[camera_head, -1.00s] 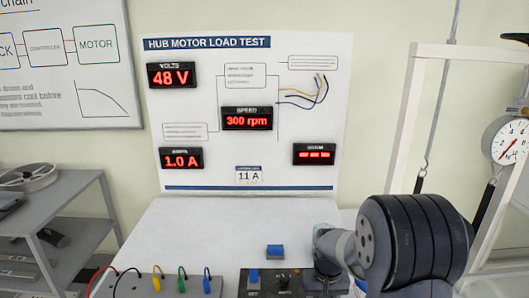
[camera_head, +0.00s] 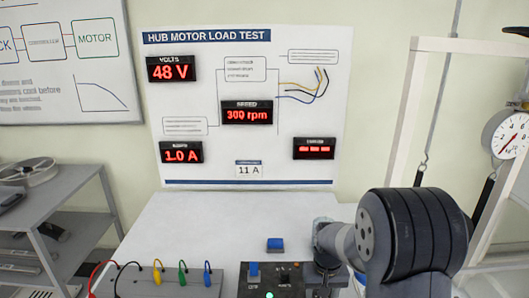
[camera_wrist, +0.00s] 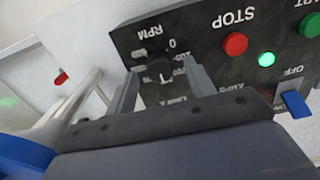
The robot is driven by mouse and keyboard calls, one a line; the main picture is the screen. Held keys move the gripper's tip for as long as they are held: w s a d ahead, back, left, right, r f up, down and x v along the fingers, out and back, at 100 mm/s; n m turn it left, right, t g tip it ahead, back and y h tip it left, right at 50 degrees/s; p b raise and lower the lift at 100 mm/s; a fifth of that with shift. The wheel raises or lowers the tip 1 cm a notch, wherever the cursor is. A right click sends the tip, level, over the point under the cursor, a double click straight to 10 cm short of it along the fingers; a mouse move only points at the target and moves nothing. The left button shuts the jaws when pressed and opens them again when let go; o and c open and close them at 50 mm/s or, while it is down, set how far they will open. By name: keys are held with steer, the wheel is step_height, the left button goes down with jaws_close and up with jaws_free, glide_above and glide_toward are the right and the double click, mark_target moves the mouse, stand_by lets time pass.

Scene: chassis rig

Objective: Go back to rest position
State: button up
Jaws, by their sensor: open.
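My gripper (camera_wrist: 160,84) shows in the wrist view with its two grey fingers apart, one on each side of the black RPM knob (camera_wrist: 160,70). I cannot tell whether the fingers touch the knob. The knob sits on a dark control box (camera_wrist: 215,70), which also shows at the bottom of the head view (camera_head: 258,283).
The box has a red STOP button (camera_wrist: 235,44), a lit green lamp (camera_wrist: 267,59) and a blue switch (camera_wrist: 295,104). Coloured cables (camera_head: 182,273) stand front left. A frame with a dial (camera_head: 512,137) stands right.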

steer(key=shift+f, duration=0.55)
steer(key=m+p, duration=0.1)
steer(key=m, duration=0.5)
steer(key=shift+r, duration=0.1)
steer(key=m+p, duration=0.3)
steer(key=m, duration=0.4)
step_height(320, 180, up, 10)
steer(key=b, duration=0.1)
steer(key=shift+r, duration=0.25)
steer(key=shift+s, duration=0.1)
